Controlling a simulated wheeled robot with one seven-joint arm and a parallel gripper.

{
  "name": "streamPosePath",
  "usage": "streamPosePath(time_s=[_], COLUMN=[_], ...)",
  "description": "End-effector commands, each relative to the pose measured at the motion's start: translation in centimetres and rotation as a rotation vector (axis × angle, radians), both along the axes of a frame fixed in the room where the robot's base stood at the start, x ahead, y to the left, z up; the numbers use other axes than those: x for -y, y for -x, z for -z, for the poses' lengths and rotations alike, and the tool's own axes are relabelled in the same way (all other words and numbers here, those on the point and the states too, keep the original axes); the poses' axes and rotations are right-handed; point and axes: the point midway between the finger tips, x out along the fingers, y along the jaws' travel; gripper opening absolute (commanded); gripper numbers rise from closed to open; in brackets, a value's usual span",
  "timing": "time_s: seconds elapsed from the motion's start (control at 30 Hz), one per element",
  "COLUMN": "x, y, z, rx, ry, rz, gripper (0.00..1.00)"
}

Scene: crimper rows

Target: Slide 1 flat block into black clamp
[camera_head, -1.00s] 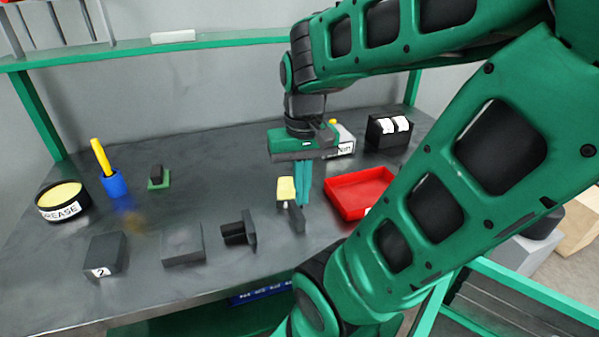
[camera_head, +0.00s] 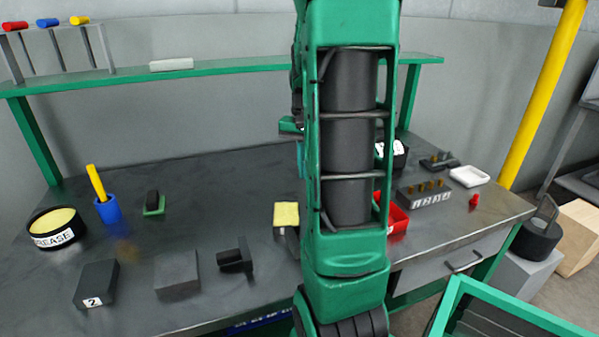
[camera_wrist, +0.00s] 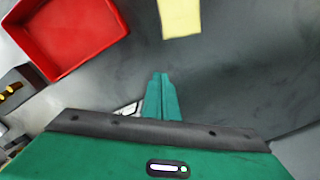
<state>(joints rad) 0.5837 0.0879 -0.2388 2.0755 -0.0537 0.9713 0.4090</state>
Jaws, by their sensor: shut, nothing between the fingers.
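A yellow-topped flat block (camera_head: 286,214) lies near the middle of the table, with a dark piece below it partly hidden by my arm. It also shows at the top of the wrist view (camera_wrist: 180,16). A black T-shaped piece (camera_head: 236,258), possibly the clamp, lies left of it near the front edge. My gripper (camera_wrist: 160,97) is shut and empty in the wrist view, above the table and apart from the yellow block. In the head view my arm hides most of the gripper.
A dark square block (camera_head: 176,274) and a block marked 2 (camera_head: 97,283) sit at the front left. A grease tin (camera_head: 56,229) and blue cup (camera_head: 108,210) stand behind. The red tray (camera_head: 397,219) is partly behind my arm.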

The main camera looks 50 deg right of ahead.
Motion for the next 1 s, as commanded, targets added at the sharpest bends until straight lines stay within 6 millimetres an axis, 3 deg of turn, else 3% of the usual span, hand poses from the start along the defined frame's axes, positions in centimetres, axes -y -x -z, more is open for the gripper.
streamPosePath(time_s=[0.43, 0.7, 1.0], x=[-0.1, -3.2, -3.8], y=[0.0, 1.2, 1.5], z=[7.7, 7.3, 7.3], rx=[-0.003, 0.000, 0.000], ry=[-0.002, 0.000, 0.001], rz=[-0.002, -0.004, -0.003], gripper=[0.00, 0.00, 0.00])
